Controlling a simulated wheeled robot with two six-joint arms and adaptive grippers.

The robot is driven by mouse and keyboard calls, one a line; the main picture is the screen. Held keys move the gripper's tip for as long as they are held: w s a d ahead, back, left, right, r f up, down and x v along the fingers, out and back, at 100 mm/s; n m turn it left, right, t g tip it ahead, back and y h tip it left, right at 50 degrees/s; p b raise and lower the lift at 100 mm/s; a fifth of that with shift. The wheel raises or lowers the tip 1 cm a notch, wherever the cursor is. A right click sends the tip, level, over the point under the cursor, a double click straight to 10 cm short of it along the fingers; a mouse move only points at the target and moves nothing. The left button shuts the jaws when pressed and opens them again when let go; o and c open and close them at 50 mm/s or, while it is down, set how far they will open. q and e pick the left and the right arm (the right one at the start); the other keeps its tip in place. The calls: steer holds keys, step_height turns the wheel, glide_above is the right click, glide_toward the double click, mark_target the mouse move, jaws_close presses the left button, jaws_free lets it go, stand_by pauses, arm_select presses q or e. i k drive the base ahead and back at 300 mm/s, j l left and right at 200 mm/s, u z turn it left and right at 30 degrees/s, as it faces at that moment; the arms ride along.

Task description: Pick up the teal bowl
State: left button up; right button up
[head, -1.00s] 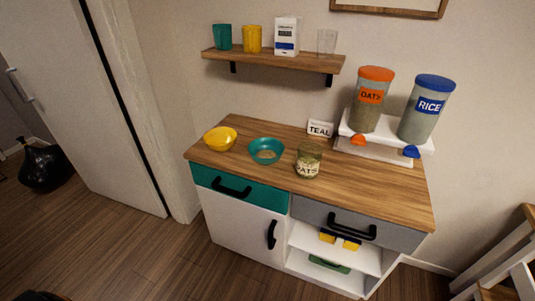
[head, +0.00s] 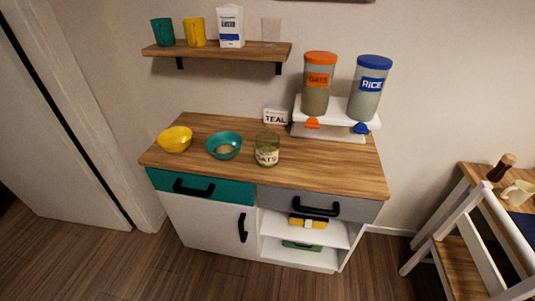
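The teal bowl (head: 223,145) sits upright on the wooden top of the cabinet, left of its middle. Some light brown contents show inside it. A yellow bowl (head: 175,139) stands to its left and a glass jar labelled OATS (head: 267,149) to its right, both apart from it. Neither of my grippers is in the head view.
Dispensers labelled OATS (head: 318,84) and RICE (head: 369,87) stand on a white stand at the back right, near a TEAL sign (head: 275,117). A wall shelf (head: 218,53) overhangs the back. The counter's front right (head: 330,176) is clear. A wooden chair (head: 480,240) stands right.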

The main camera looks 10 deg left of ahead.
mark_target(223, 145)
steer(key=i+j+z, duration=0.15)
steer(key=j, duration=0.45)
steer(key=i+j+z, duration=0.2)
steer(key=j, duration=0.4)
steer(key=j+z, duration=0.15)
steer(key=j, duration=0.45)
steer(key=i+j+z, duration=0.15)
steer(key=j, duration=0.5)
steer(key=i+l, duration=0.1)
steer(key=l, duration=0.2)
steer(key=i+l, duration=0.1)
steer(key=l, duration=0.25)
